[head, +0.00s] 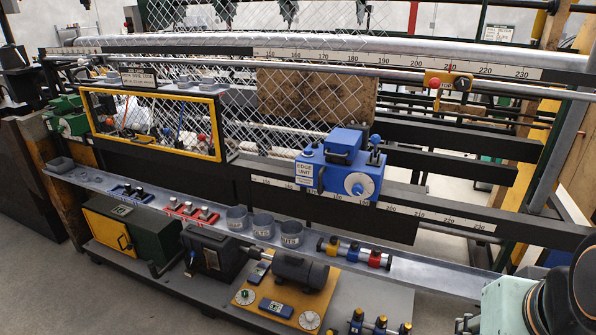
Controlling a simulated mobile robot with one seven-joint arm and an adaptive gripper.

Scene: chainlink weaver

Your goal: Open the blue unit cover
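The blue unit (340,172), with a white label reading "EDGE UNIT", sits on the dark scale rail right of centre. A black handle (342,157) shows on its upper side, and a round white dial (359,185) is on its front. Blue knobs stand on its top. Its top looks closed, but I cannot clearly make out the cover's seam. Part of my arm shows at the lower right corner, well apart from the blue unit. My gripper's fingers are not in view.
A yellow-framed clear box (152,153) stands left of the unit. A red-and-yellow stop (447,82) is on the upper rail. Below, a metal shelf (430,276) holds several grey cups and red-and-blue cylinders.

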